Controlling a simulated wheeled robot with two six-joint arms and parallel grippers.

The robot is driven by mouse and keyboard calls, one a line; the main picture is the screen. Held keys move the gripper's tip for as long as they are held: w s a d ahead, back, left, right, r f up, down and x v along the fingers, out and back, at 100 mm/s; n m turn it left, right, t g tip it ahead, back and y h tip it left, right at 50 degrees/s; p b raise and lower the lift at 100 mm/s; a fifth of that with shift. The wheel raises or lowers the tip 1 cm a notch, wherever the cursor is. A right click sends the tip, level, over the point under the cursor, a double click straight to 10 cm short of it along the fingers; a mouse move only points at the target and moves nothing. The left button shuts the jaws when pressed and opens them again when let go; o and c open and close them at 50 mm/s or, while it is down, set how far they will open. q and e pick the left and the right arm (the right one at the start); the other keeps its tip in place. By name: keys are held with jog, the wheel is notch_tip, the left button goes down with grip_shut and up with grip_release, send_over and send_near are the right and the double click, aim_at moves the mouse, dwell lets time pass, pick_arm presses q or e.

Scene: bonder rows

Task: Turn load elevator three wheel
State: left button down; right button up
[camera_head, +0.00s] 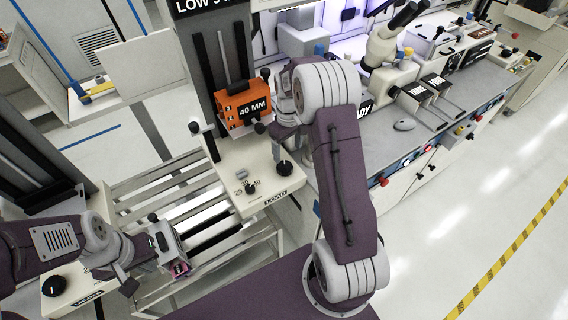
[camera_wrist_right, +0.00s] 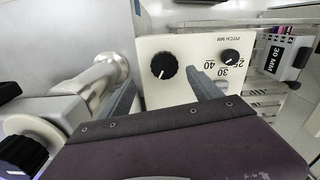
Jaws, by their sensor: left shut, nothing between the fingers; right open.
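The load elevator has a cream panel (camera_head: 225,172) marked LOAD, with a black wheel (camera_head: 285,168) at its right and a small selector knob (camera_head: 251,188) by the numbers 25, 30 and 40. In the right wrist view the black wheel (camera_wrist_right: 164,67) has a white mark, and the selector knob (camera_wrist_right: 231,57) is to its right. No number three shows on the elevator. My right gripper (camera_head: 283,135) is open above the panel; its fingers (camera_wrist_right: 162,95) lie either side of the wheel in the picture, apart from it. My left gripper (camera_head: 140,256) is shut and empty.
An orange 40 MM block (camera_head: 247,105) stands behind the panel, close to my right gripper. A 30 MM block with pink parts (camera_wrist_right: 288,52) shows at the right wrist view's right edge. Slatted rails (camera_head: 195,205) lie between. A microscope bench (camera_head: 440,125) stands to the right.

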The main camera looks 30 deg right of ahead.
aim_at(285, 166)
jog(key=f, duration=0.5)
jog(key=a+f+p, duration=0.1)
jog(key=f, duration=0.1)
jog(key=shift+w+a+f, duration=0.1)
jog(key=shift+w+f, duration=0.1)
jog(key=shift+s+d+f, duration=0.1)
jog(key=shift+d+f, duration=0.1)
jog(key=shift+f, duration=0.2)
jog(key=shift+a, duration=0.15)
jog(key=shift+c, duration=0.3)
jog(key=shift+r, duration=0.1)
jog(key=c, duration=1.3)
